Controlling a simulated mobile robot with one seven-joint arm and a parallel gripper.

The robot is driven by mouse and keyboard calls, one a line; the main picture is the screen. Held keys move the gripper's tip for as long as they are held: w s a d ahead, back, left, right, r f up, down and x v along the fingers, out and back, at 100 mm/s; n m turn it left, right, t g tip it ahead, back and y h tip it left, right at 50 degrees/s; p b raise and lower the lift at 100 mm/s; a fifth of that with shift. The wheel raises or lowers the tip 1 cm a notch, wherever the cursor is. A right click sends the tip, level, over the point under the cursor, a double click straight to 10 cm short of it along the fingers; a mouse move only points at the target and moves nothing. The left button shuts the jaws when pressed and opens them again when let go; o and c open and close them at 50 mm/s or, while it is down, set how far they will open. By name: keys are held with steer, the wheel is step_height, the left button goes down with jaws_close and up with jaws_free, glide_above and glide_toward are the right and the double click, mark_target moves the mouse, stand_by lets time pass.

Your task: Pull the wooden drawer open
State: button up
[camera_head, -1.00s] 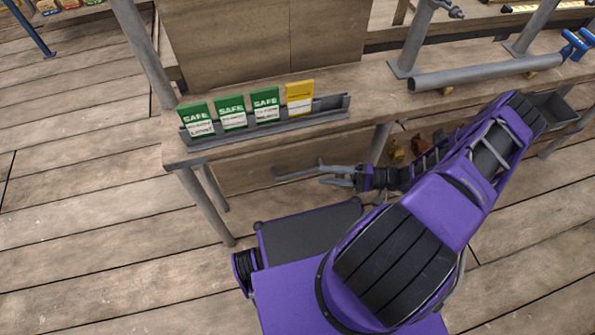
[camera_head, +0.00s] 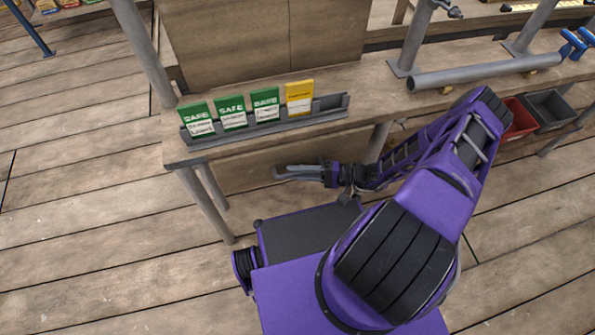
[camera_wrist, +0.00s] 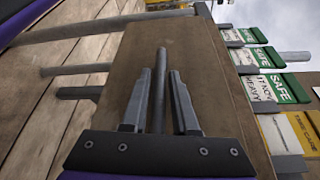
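The wooden drawer (camera_head: 240,178) is under the workbench's front edge, its plain brown front facing my base. It also shows in the wrist view (camera_wrist: 205,75). Its grey bar handle (camera_wrist: 160,62) runs lengthwise between my fingers in the wrist view; in the head view my fingers largely cover it. My gripper (camera_head: 279,172) is at the handle in front of the drawer. In the wrist view my gripper (camera_wrist: 160,73) is open, one finger on each side of the bar, with a narrow gap on both sides. The drawer looks closed under the bench.
The workbench top (camera_head: 375,112) carries a rack (camera_head: 260,123) with green and yellow labelled cards. A grey pipe (camera_head: 485,72) lies to the right. A table leg (camera_head: 205,205) stands left of the drawer. Red (camera_head: 520,118) and grey bins (camera_head: 550,107) are at right.

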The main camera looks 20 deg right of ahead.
jaws_close()
stand_by(1.1)
